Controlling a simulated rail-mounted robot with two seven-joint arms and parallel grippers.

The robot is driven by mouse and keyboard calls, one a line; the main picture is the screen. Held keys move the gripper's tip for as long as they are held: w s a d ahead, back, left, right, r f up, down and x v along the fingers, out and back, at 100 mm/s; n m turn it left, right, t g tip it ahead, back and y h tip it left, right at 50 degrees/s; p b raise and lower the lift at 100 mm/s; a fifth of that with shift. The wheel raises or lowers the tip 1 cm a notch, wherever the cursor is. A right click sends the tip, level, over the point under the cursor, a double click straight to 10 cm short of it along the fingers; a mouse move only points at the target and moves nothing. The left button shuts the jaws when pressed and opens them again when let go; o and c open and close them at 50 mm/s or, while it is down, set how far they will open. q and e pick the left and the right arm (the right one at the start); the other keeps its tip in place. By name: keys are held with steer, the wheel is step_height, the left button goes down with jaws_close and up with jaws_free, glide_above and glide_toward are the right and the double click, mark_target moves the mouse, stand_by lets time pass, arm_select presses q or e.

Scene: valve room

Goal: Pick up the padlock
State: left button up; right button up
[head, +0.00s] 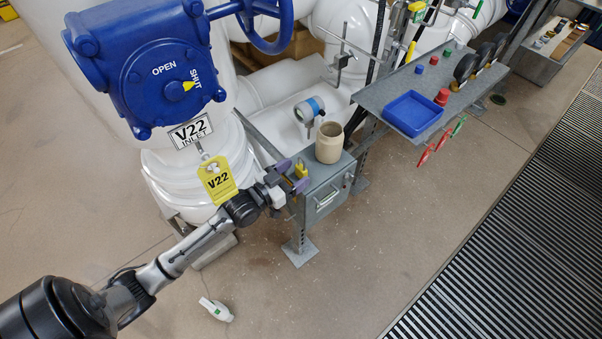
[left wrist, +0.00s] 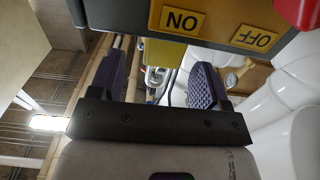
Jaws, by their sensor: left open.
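The padlock (head: 300,170) is a small yellow body at the near-left edge of the top of a grey box. In the left wrist view its yellow body (left wrist: 165,52) shows between my fingers, with silvery curved metal near it that may be its shackle. My left gripper (head: 292,177) is open, with purple fingertips on either side of the padlock. I cannot tell whether they touch it. My right gripper is not in view.
A beige jar (head: 330,142) stands on the grey box (head: 322,198), close behind the padlock. A yellow V22 tag (head: 217,180) hangs beside my left arm under the blue valve actuator (head: 150,75). A blue tray (head: 412,113) sits on the grey shelf to the right. The floor in front is mostly clear.

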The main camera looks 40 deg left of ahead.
mark_target(299, 170)
arm_select(q)
steer(key=shift+w+d+f+b, duration=0.15)
steer(key=shift+w+b, duration=0.3)
steer(key=shift+w, duration=0.75)
steer(key=shift+w+d, duration=0.1)
steer(key=shift+w, duration=0.4)
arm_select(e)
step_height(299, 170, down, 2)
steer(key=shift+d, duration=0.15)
arm_select(q)
steer(key=c, duration=1)
steer(key=shift+o, duration=0.2)
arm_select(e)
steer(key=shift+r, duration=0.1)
